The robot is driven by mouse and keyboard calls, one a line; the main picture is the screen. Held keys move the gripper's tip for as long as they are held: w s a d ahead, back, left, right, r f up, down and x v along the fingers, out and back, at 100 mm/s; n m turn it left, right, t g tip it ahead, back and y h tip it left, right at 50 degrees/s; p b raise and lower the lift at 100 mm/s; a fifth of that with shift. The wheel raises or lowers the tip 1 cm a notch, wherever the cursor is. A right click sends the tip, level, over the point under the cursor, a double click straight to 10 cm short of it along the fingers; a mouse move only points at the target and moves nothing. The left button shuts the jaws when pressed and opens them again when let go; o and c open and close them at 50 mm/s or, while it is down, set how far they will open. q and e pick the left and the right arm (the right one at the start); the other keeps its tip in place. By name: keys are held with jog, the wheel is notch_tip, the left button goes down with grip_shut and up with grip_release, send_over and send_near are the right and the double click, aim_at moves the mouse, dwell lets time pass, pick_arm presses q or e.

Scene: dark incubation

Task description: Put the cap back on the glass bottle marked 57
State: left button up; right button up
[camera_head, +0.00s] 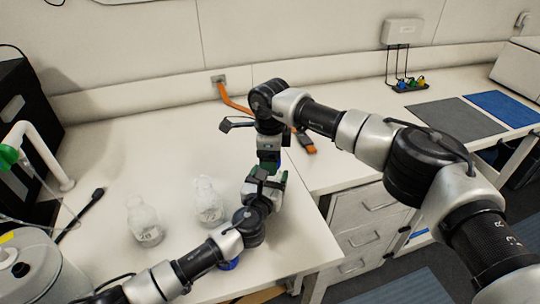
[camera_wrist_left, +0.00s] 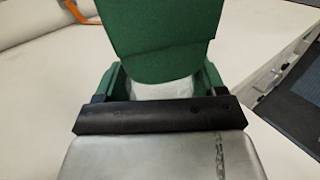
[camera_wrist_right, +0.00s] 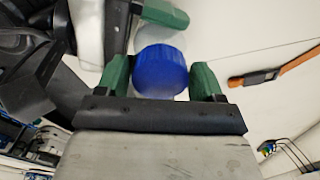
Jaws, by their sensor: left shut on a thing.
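My left gripper (camera_head: 266,182) is shut on a clear glass bottle (camera_wrist_left: 165,89), held above the table. Only a pale part of the bottle shows between the green fingers, and its number is hidden. My right gripper (camera_head: 268,160) is directly above the left one, pointing down. In the right wrist view a blue cap (camera_wrist_right: 160,70) sits between the right gripper's green fingers, which lie close at both sides. I cannot tell whether they press on it. Pale glass shows behind the cap; whether the cap is seated on the bottle is unclear.
Two uncapped glass bottles stand on the table, one marked like 28 or 29 (camera_head: 145,224), the other (camera_head: 208,203) nearer my left arm. A blue item (camera_head: 229,264) is partly hidden by that arm. An orange strap (camera_head: 236,104) lies behind. The table's right edge is close.

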jog(key=c, duration=0.7)
jog(key=o, duration=1.1)
notch_tip(320, 180, up, 12)
jog(key=shift+r, duration=0.1)
pick_arm(q)
jog(key=o, duration=1.8)
jog(key=v, duration=1)
jog(key=shift+s, duration=0.4)
pick_arm(e)
jog(key=shift+f, duration=0.35)
